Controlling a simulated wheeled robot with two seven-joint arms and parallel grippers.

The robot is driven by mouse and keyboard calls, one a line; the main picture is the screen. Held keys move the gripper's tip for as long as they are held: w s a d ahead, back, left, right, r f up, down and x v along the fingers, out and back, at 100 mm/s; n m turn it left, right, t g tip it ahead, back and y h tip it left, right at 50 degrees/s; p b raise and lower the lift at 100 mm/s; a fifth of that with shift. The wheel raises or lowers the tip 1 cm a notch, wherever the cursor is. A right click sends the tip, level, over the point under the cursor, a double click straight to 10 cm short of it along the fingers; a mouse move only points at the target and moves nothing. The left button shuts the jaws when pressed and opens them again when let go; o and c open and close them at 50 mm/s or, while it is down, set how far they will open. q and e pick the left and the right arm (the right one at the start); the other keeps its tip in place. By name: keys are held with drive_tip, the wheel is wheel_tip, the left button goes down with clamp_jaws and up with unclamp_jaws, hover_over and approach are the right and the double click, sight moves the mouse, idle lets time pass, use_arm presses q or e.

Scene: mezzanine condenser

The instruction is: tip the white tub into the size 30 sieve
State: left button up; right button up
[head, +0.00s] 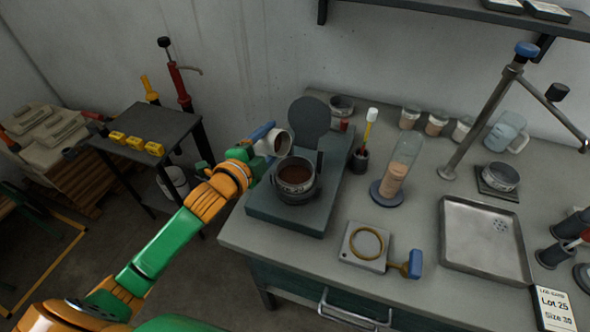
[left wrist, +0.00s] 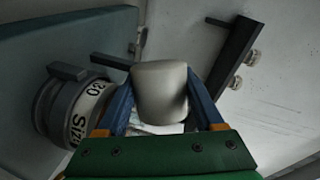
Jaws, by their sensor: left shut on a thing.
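The white tub (head: 271,146) is gripped by my left gripper (head: 266,141) and tilted well over on its side, its mouth toward the right with some brown material inside. In the left wrist view the tub (left wrist: 160,92) sits between the two blue fingers. The size 30 sieve (head: 297,187) stands just right of and below the tub, apart from it, with brown material inside. In the left wrist view the sieve's side (left wrist: 88,105) shows the lettering "Size" and "30". My right gripper is not in view.
The sieve stands on a dark teal base (head: 262,205) with a raised round dark lid (head: 309,117) behind it.

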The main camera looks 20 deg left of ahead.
sight(287, 137)
use_arm(q)
drive_tip(key=shift+s+d+r+m+b, duration=0.2)
drive_tip(key=shift+d+r+m+b, duration=0.05)
drive_tip(key=shift+d+m+b, duration=0.4)
idle(0.8)
drive_tip(key=shift+s+d+r+m+t+y+p, duration=0.1)
drive_tip(key=shift+d+r+m+t+y+p, duration=0.15)
drive_tip(key=shift+m, duration=0.55)
drive_tip(key=shift+s+d+r+m+t+y+p, duration=0.1)
drive_tip(key=shift+d+r+m+t+y+p, duration=0.2)
drive_tip(key=shift+m, duration=0.45)
idle(1.2)
drive_tip(key=shift+d+f+m+t+b, duration=0.15)
drive_tip(key=shift+f+m+t+b, duration=0.1)
drive_tip(key=shift+f+m+b, duration=0.45)
idle(0.6)
drive_tip(key=shift+s+d+r+m+p, duration=0.1)
drive_tip(key=shift+d+r+m+p, duration=0.2)
drive_tip(key=shift+m, duration=0.5)
idle(0.5)
